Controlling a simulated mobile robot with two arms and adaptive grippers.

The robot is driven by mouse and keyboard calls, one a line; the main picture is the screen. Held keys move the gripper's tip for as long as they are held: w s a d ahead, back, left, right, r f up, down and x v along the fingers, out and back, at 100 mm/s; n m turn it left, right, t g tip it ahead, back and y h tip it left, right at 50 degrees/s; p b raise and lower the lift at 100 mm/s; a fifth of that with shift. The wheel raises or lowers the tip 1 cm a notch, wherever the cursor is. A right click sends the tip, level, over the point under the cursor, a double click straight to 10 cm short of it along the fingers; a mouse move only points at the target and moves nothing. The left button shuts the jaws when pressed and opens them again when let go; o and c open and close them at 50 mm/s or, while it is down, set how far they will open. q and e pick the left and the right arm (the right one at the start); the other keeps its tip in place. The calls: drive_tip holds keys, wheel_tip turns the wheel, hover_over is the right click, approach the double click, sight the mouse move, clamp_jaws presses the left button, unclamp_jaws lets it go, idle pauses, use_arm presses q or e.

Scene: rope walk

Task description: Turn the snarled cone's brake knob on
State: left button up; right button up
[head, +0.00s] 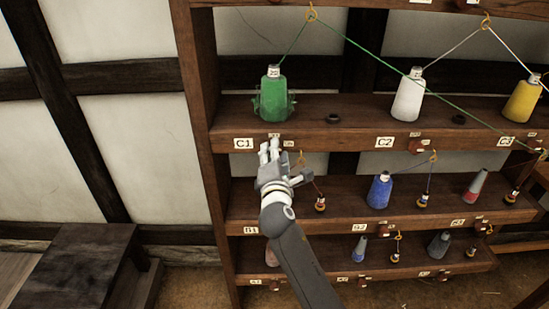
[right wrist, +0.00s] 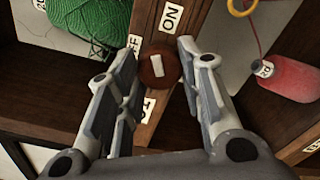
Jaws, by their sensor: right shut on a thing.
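The snarled green cone (head: 273,97) stands on the upper shelf above the C1 label (head: 243,143), with loose loops bulging at its sides. Its lower part also shows in the right wrist view (right wrist: 95,30). My right gripper (head: 269,148) is at the shelf's front edge just below the cone. In the right wrist view its fingers (right wrist: 158,75) are on both sides of the round brown brake knob (right wrist: 146,72), shut on it. The knob's white mark points up between the ON label (right wrist: 171,18) and the partly hidden OFF label (right wrist: 134,44). My left gripper is out of view.
A white cone (head: 408,98) and a yellow cone (head: 522,101) stand farther right on the same shelf. Green yarn runs through a hook (head: 312,14) above. The shelf below holds a blue cone (head: 380,191) and small hanging weights. A wooden upright (head: 197,100) is to the left.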

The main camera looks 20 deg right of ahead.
drive_tip(key=m+b, duration=0.2)
drive_tip(key=m, duration=0.3)
drive_tip(key=shift+m, duration=0.3)
idle(0.5)
drive_tip(key=o, duration=1.1)
drive_tip(key=shift+c, duration=0.2)
drive_tip(key=v, duration=0.7)
drive_tip(key=shift+s, duration=0.3)
